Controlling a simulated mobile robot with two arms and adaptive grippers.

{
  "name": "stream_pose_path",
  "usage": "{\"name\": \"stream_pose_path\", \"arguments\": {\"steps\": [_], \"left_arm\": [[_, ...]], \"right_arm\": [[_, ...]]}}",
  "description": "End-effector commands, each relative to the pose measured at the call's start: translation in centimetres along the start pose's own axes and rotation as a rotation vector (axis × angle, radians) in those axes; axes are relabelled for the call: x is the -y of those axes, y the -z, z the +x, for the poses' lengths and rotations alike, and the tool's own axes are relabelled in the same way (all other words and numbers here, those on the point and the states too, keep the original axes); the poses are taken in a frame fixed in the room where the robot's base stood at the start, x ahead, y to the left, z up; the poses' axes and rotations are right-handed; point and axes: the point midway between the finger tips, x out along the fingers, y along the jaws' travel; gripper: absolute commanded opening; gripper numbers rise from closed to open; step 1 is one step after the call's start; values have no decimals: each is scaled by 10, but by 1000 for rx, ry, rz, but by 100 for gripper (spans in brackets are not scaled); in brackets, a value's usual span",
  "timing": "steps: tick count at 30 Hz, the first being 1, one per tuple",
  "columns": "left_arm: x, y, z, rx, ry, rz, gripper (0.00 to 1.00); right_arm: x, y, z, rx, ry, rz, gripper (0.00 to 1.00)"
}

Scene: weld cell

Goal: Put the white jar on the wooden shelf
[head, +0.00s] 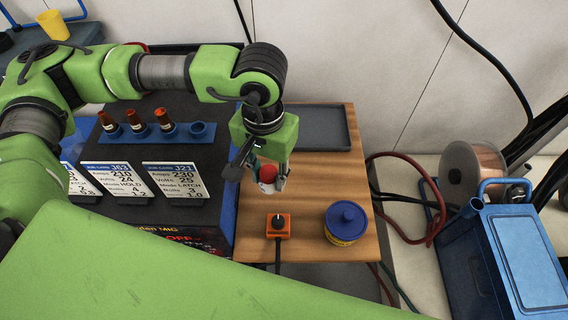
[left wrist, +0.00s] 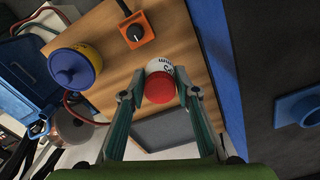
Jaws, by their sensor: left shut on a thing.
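The white jar with a red lid (head: 267,174) is between the fingers of my left gripper (head: 268,182), over the wooden shelf (head: 300,242). In the left wrist view my left gripper (left wrist: 160,96) is shut on the jar's sides, with the red lid (left wrist: 160,88) towards the camera. The jar's white body with dark print (left wrist: 159,65) shows beyond it. The fingers partly hide the jar in the head view. I cannot tell whether its base touches the shelf. My right gripper is not in view.
On the shelf stand an orange knob box (head: 278,226) in front, a blue-lidded yellow pot (head: 346,222) front right and a grey tray (head: 322,128) at the back. A dark machine with cards (head: 172,181) and a blue holder (head: 160,131) stands left. Bare wood lies right of the jar.

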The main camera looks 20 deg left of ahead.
Motion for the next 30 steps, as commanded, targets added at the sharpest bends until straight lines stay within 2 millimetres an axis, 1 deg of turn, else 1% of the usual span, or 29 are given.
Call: {"name": "stream_pose_path", "arguments": {"steps": [1, 3, 6, 9, 12, 17, 18, 22, 25, 30], "left_arm": [[1, 12, 2, 3, 1, -5, 3], [4, 28, 12, 4, 1, -4, 3], [6, 43, 34, 4, 2, -2, 3], [8, 55, 50, 2, 1, -2, 3], [8, 63, 59, 1, 0, 0, 3], [10, 70, 67, 0, 0, 0, 3], [10, 72, 70, 1, 1, -1, 3], [10, 70, 87, 4, 1, 0, 3], [10, 71, 98, 1, 0, 0, 3], [10, 72, 100, -1, 0, 0, 3]], "right_arm": [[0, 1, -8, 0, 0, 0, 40], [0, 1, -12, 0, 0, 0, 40], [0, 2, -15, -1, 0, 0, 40], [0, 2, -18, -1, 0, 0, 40], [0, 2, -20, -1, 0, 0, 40], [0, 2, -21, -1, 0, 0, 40], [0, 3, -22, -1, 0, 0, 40], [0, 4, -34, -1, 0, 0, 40], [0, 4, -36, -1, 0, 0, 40], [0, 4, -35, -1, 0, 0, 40]]}}
